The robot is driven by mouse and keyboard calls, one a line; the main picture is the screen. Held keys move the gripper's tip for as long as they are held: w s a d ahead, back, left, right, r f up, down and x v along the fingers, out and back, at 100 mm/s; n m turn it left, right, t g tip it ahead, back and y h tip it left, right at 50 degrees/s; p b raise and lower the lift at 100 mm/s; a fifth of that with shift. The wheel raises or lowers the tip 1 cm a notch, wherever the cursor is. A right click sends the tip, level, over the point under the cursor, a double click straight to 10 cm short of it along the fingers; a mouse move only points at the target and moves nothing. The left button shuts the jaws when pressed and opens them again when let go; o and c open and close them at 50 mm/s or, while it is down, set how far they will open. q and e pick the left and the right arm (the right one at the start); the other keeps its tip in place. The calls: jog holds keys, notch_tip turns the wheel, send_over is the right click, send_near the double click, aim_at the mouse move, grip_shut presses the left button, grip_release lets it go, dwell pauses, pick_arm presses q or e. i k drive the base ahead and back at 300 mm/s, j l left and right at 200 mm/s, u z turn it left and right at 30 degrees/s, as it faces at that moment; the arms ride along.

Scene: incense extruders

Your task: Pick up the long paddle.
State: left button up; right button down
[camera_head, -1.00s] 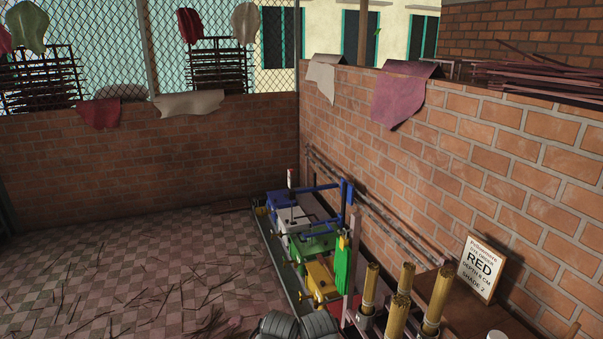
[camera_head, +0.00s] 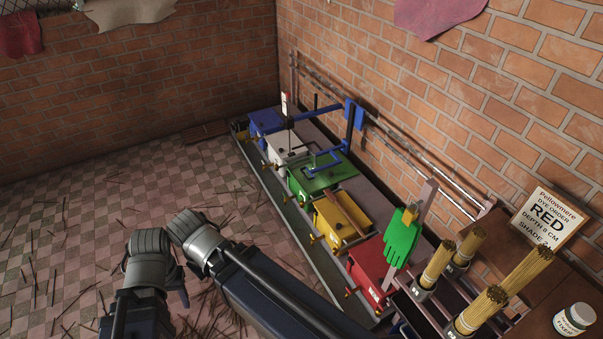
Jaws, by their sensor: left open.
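A brown wooden bar (camera_head: 347,208) lies across the top of the yellow vat (camera_head: 336,224); it may be the long paddle, but I cannot tell for sure. My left gripper (camera_head: 150,242) is open over the tiled floor, left of the vats and well apart from the bar. My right gripper (camera_head: 184,224) is close beside it, its arm reaching in from the lower right; its jaws cannot be made out. Neither gripper visibly holds anything.
Blue, white, green, yellow and red vats (camera_head: 372,262) stand in a row along the brick wall. Green gloves (camera_head: 402,238) hang on a post. Incense bundles (camera_head: 438,262), a RED dye-order sign (camera_head: 545,218) and a jar (camera_head: 574,319) are at right. The left floor has scattered sticks.

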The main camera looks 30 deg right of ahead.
aim_at(330, 196)
jog(key=i+z, duration=0.15)
jog(key=i, duration=0.45)
jog(key=i+j+z, duration=0.15)
jog(key=i, duration=0.4)
jog(key=i+z, duration=0.3)
jog(key=z, duration=0.15)
jog(key=i+z, duration=0.3)
jog(key=z, duration=0.15)
jog(key=i+z, duration=0.2)
jog(key=z, duration=0.3)
jog(key=i+z, duration=0.2)
jog(key=z, duration=0.3)
jog(key=i+z, duration=0.15)
jog(key=z, duration=0.3)
jog(key=i+j+z, duration=0.15)
jog(key=z, duration=0.35)
